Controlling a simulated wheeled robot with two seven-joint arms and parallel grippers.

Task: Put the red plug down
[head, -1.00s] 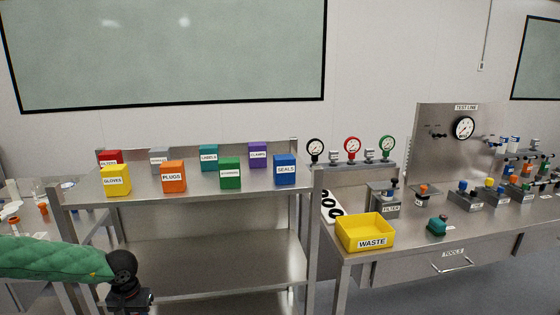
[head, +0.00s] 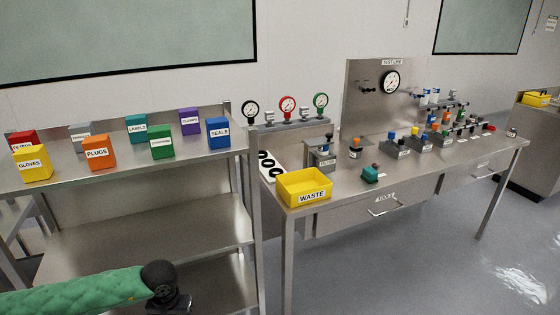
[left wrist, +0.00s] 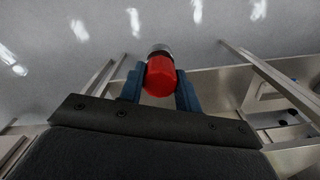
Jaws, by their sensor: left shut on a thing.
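In the left wrist view my left gripper (left wrist: 160,88) is shut on the red plug (left wrist: 161,77). The plug is a red faceted piece with a grey metal end, held between two blue fingers. Floor and metal frame parts show behind it. In the head view my left arm comes in at the lower left, in front of the steel shelf (head: 150,225); the plug and the fingers are not visible there. My right gripper is in neither view.
A steel workbench (head: 420,170) stands right of the shelf, with a yellow WASTE bin (head: 305,187) at its near left corner. Labelled boxes, including orange PLUGS (head: 98,153), line the shelf top.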

